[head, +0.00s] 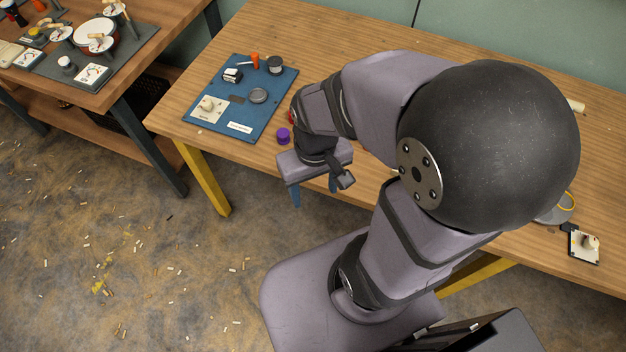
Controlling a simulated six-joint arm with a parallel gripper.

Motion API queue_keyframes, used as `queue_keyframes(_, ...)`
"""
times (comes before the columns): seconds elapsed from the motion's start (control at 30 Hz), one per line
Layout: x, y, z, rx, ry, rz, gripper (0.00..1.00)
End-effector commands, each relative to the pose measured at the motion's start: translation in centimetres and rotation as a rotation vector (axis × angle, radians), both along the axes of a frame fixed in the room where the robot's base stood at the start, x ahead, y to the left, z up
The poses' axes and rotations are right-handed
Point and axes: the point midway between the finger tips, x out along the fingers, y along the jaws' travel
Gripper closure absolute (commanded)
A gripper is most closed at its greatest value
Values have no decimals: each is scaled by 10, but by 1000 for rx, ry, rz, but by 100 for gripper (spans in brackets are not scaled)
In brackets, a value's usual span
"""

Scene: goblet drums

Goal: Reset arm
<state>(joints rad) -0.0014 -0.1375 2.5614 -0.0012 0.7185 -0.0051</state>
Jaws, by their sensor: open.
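My gripper (314,193) hangs just past the front edge of the wooden table (300,40), with its blue fingers pointing down. The two fingers are apart, and I see nothing between them. My arm bends over the table from the right and hides much of its middle. A blue mat (227,112) lies on the table to the left of the gripper. A small purple piece (283,135) sits on the table just beyond the gripper, apart from it.
The mat holds a white card with a knob (208,108), an orange piece (255,61), a dark cylinder (274,65) and a grey disc (258,96). Another card (583,246) lies at the table's right. A second table (150,60) with drum parts stands at upper left.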

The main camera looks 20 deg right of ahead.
Motion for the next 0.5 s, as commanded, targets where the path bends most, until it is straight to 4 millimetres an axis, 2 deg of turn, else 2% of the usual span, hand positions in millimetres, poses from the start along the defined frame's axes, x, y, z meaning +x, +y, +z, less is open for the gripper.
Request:
queue_keyframes(0.27, 1, 0, 19, 0, -1, -3, 43)
queue_keyframes(0.5, 1, 0, 0, 0, -1, -3, 43)
